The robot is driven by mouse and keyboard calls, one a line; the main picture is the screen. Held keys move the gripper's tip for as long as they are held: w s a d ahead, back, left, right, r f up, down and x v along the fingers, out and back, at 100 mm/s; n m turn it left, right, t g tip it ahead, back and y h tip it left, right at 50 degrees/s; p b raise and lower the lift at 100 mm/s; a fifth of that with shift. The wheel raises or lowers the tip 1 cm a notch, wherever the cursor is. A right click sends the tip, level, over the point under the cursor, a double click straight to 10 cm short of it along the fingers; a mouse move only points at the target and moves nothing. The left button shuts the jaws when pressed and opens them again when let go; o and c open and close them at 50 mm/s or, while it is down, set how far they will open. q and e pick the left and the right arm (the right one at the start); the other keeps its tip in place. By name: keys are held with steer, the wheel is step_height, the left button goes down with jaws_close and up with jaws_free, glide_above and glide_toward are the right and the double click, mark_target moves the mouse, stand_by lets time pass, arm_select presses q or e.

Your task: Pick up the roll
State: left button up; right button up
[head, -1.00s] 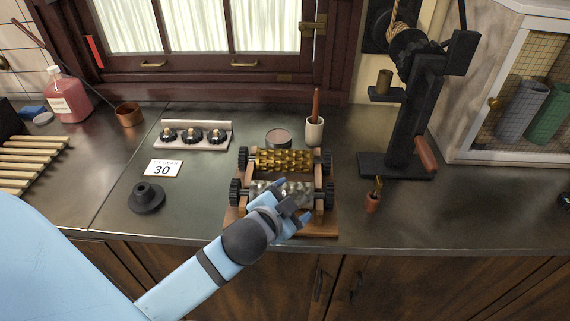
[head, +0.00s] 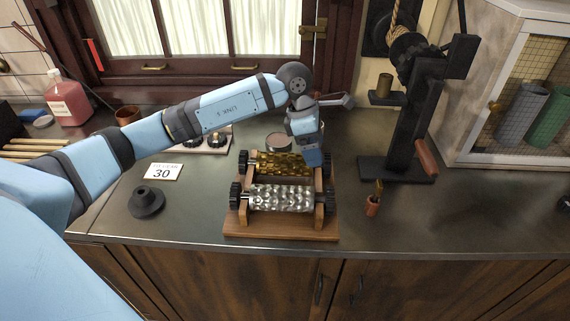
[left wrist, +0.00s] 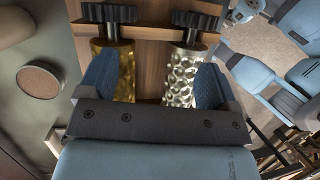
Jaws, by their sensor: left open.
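A brass patterned roll (head: 272,164) and a silver dimpled roll (head: 281,199) lie side by side across a wooden stand (head: 281,229), with black gears at their ends. My left gripper (head: 309,158) points down over the right part of the brass roll in the head view and hides some of it. In the left wrist view its jaws (left wrist: 155,85) are open, with blue pads. The left pad covers part of the brass roll (left wrist: 118,68). The silver roll (left wrist: 182,75) shows just inside the right pad. I cannot tell the height above the rolls. My right gripper is not in view.
A round tin (head: 278,141) sits behind. A card reading 30 (head: 161,172) and a black knob (head: 147,199) lie left.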

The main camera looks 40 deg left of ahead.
mark_target(285, 165)
arm_select(q)
steer(key=w+a+r+y, duration=0.15)
steer(key=a+y, duration=0.25)
steer(key=a, duration=0.4)
steer(key=shift+n, duration=0.3)
steer(key=f, duration=0.6)
steer(key=shift+s+a+f, duration=0.25)
steer(key=shift+f, duration=0.05)
steer(key=shift+s+a+f+p, duration=0.1)
steer(key=shift+f+p, duration=0.1)
steer(key=shift+f, duration=1.4)
steer(key=shift+s+f+p, duration=0.1)
steer(key=shift+f+p, duration=0.1)
steer(key=shift+f, duration=1.35)
jaws_close()
steer(key=shift+w+r, duration=0.1)
